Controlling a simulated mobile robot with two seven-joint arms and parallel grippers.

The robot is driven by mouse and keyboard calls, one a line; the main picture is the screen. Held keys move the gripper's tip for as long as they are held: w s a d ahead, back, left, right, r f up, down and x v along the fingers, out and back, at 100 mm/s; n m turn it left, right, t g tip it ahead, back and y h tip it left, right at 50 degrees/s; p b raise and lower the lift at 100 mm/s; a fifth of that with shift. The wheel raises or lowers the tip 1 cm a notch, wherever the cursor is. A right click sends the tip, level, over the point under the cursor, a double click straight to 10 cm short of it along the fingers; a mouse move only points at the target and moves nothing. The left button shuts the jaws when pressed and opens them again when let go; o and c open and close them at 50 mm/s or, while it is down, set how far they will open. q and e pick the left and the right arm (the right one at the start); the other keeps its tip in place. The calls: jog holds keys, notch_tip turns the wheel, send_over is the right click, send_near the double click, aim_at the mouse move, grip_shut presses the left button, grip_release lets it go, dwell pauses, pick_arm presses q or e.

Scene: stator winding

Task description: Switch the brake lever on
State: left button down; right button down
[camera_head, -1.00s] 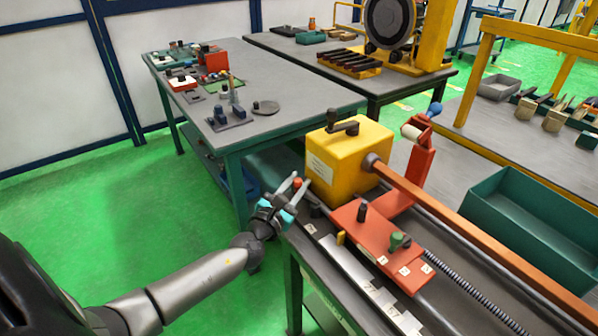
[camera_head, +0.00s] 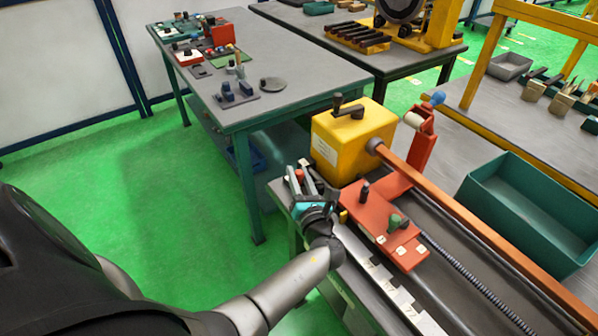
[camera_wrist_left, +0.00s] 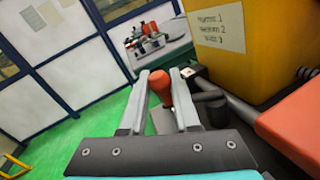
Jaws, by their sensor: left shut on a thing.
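The fingers (camera_wrist_left: 160,78) hide part of the lever's lower end in the head view. My right gripper is not in view.
An orange plate (camera_head: 385,230) with knobs lies to the right on the machine. A grey table (camera_head: 270,75) stands behind. A green bin (camera_head: 525,215) is far right.

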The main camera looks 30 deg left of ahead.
pick_arm(q)
jog(key=shift+s+d+n+g+y, duration=0.1)
jog(key=shift+s+n+g+y, duration=0.05)
jog(key=shift+n+g+y, duration=0.3)
jog(key=shift+s+d+n+g+y, duration=0.1)
jog(key=shift+n+g+y, duration=0.2)
jog(key=shift+g, duration=0.25)
jog(key=c, duration=0.6)
grip_release()
jog(key=shift+c, duration=0.2)
